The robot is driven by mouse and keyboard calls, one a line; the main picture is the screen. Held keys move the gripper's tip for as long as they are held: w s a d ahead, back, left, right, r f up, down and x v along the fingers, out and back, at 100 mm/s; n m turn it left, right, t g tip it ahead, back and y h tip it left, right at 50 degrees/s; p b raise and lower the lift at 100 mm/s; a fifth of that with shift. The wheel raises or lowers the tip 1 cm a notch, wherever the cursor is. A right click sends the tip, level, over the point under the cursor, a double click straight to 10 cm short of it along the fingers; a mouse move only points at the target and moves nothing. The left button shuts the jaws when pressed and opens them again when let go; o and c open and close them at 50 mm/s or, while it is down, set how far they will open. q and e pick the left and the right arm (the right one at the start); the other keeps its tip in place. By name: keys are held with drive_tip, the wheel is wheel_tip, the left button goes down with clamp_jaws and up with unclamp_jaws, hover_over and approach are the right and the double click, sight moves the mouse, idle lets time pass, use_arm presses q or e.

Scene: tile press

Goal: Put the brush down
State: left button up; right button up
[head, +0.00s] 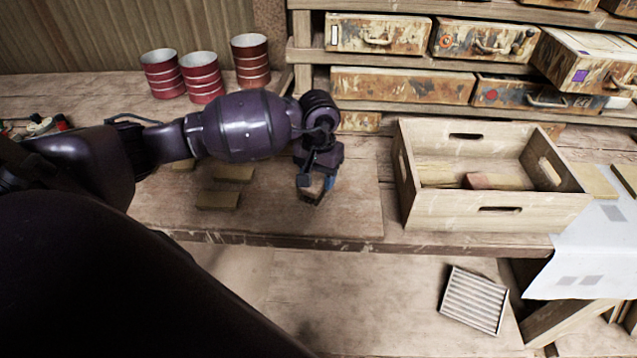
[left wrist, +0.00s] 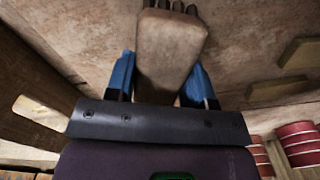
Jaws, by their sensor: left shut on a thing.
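My left gripper (head: 317,187) is over the workbench (head: 345,215), left of the wooden crate. Its blue fingers are shut on the brush, one on each side, as the left wrist view shows (left wrist: 164,88). The brush (head: 311,197) is small and mostly hidden by the gripper in the head view. In the left wrist view the brush (left wrist: 170,50) has a pale brown block body with dark bristles at its far end. I cannot tell whether it touches the bench top. My right gripper is not in view.
Several tan tiles (head: 217,200) lie left of the gripper. A wooden crate (head: 495,218) with pieces inside stands to the right. Red cans (head: 202,78) stand at the back left, and drawers (head: 400,86) at the back. Bare bench lies around the gripper.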

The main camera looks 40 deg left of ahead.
sight(318, 174)
use_arm(q)
drive_tip(key=shift+f, duration=1.3)
drive_tip(key=shift+f, duration=0.15)
drive_tip(key=o, duration=0.8)
drive_tip(key=shift+o, duration=0.2)
wheel_tip(318, 174, up, 12)
drive_tip(key=shift+r, duration=0.15)
